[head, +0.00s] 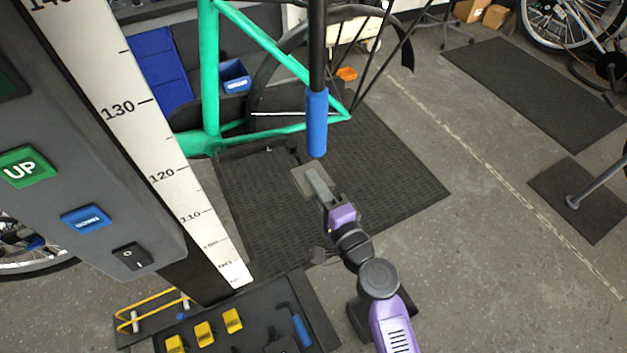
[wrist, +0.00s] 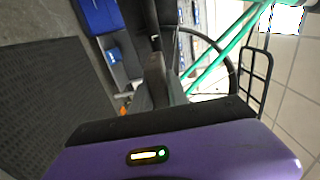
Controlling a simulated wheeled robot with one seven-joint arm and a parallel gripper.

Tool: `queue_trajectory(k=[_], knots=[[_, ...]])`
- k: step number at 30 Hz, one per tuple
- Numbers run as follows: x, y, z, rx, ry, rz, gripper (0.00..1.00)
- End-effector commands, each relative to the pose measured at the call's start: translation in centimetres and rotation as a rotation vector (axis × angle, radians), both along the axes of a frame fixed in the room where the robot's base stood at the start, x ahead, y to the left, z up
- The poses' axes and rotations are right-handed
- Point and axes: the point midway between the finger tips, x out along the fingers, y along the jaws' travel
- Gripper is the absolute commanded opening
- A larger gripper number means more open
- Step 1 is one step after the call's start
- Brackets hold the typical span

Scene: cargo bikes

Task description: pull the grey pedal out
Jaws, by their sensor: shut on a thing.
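The grey pedal (head: 303,181) is a small flat grey piece in the middle of the head view, below the teal bike frame (head: 210,90). My gripper (head: 318,182) is shut on it, with the fingers reaching up from my purple wrist. In the head view the fingers cover part of the pedal, and I cannot tell how it meets the crank behind it. In the wrist view the dark fingers (wrist: 155,80) point away from the purple housing, and I cannot make out the pedal clearly there.
A blue-handled bar (head: 317,122) hangs just above the pedal. A lift column with a height scale (head: 150,130) stands at the left. A tool tray (head: 270,320) with yellow pieces lies at the bottom. A black mat (head: 400,180) covers the floor; open floor lies to the right.

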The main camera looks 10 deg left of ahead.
Motion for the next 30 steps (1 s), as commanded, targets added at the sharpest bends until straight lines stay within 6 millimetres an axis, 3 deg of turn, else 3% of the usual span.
queue_trajectory(k=[30], knots=[[-2.3, -1.6, 0.0, 0.001, -0.001, -0.001, 0.00]])
